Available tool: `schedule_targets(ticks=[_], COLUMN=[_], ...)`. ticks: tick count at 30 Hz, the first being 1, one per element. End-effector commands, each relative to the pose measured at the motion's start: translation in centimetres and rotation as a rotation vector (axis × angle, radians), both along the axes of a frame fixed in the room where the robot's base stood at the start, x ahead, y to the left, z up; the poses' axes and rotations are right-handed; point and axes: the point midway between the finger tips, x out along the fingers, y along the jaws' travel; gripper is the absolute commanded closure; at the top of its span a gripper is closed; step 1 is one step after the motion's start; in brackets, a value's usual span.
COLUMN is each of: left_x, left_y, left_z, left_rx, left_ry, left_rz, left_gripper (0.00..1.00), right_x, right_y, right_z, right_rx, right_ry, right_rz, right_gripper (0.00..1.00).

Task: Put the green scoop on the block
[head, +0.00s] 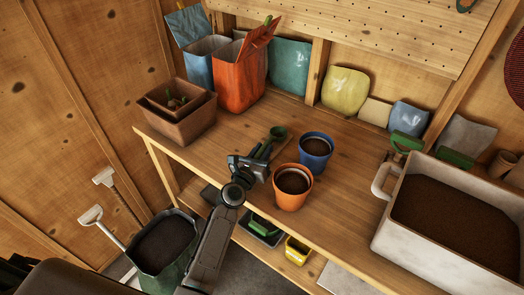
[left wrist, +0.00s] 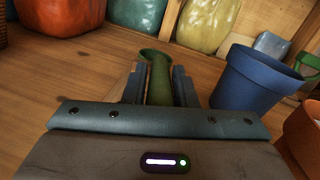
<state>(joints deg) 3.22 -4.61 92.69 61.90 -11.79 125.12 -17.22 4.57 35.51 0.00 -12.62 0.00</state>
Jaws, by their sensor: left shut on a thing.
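The green scoop (head: 279,132) is over the wooden workbench, left of the blue pot. My left gripper (head: 265,152) is shut on it. In the left wrist view the green scoop (left wrist: 158,80) sits between the two fingers of my left gripper (left wrist: 157,72), its flared end pointing away. I cannot tell whether the scoop touches the bench. I cannot make out the block for sure in either view. My right gripper is not in view.
A blue pot (head: 315,150) and an orange pot (head: 292,187) stand close to the right of my left gripper. A large white soil bin (head: 400,225) fills the bench's right end. Brown planters (head: 180,125) stand at left. The bench (head: 215,148) is clear between planters and gripper.

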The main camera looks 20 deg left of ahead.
Motion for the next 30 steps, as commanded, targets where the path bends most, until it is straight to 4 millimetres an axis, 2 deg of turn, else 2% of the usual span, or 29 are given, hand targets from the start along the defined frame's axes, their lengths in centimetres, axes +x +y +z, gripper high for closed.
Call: schedule_targets(ticks=[2, 3, 6, 7, 15, 19, 30], left_x=[0.0, 0.0, 0.0, 0.0, -0.1, -1.0, -7.9], left_y=[0.0, 0.0, 0.0, 0.0, 0.0, 0.2, 1.5], left_z=[-0.2, -0.1, -0.1, -0.1, -0.2, -0.2, -0.5], left_rx=[0.0, 0.0, 0.0, 0.0, 0.001, 0.001, 0.001], left_ry=[0.0, 0.0, 0.0, 0.0, 0.001, 0.001, 0.002], left_rz=[0.0, 0.0, 0.0, 0.0, 0.0, 0.0, 0.0], left_gripper=[0.98, 0.71, 0.52, 0.5, 0.5, 0.5, 0.5], right_x=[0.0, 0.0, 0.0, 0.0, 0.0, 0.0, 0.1], right_y=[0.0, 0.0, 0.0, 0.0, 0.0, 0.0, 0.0], right_z=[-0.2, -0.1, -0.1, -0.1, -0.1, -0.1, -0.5], right_rx=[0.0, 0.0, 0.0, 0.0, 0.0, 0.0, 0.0], right_ry=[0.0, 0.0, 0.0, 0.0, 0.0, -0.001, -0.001], right_rz=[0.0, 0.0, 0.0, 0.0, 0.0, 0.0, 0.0], right_gripper=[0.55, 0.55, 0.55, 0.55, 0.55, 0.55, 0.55])
